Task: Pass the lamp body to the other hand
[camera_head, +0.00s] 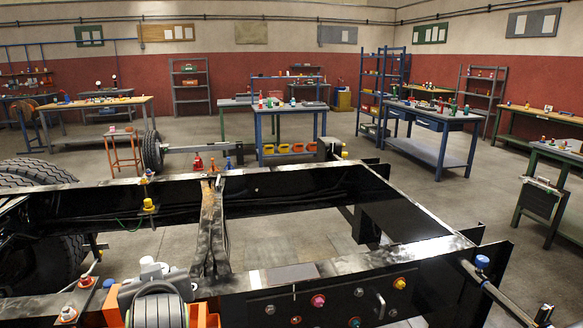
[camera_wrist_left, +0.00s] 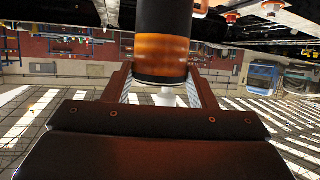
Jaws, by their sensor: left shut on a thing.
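The lamp body (camera_wrist_left: 162,47) is a thick cylinder, black above with an orange-brown band and a dark ring at its lower end. In the left wrist view it stands between the two brown fingers of my left gripper (camera_wrist_left: 162,74), which is shut on it. A small white piece shows below its end, between the fingers. Its upper end runs out of the top of the picture. I cannot make out the lamp body or either gripper in the head view. My right gripper is in neither view.
A black chassis frame (camera_head: 289,182) fills the head view's foreground, with knobs on its near rail. A ribbed dark roll (camera_head: 157,308) between orange parts is at the bottom left. A tire (camera_head: 45,262) stands at the left. Workbenches (camera_head: 432,122) and open floor lie behind.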

